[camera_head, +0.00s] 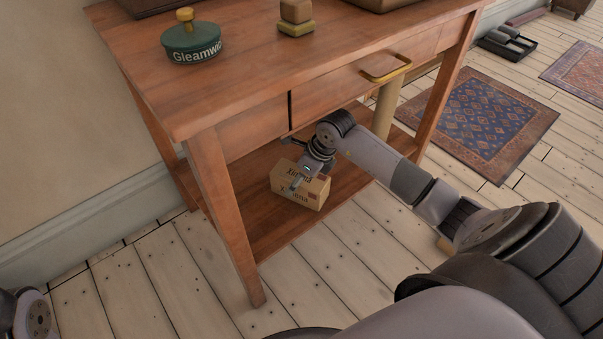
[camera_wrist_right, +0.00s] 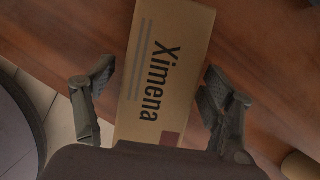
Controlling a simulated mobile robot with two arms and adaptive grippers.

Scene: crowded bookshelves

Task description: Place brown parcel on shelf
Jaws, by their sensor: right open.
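The brown parcel (camera_head: 312,191), a box lettered "Ximena", rests on the low wooden shelf (camera_head: 262,222) under the table. It also shows in the right wrist view (camera_wrist_right: 165,75), between the two fingers. My right gripper (camera_head: 297,182) is at the parcel, reaching in from above. In the right wrist view my right gripper (camera_wrist_right: 158,80) is open, with one finger on each side of the parcel and a visible gap on both sides. My left gripper is not in view.
The wooden table top (camera_head: 235,55) overhangs the shelf, with a brass drawer handle (camera_head: 386,70). A table leg (camera_head: 228,215) stands left of the parcel. A green tin (camera_head: 192,45) sits on top. A tan cylinder (camera_head: 388,105) stands behind my right arm. Shelf space left of the parcel is bare.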

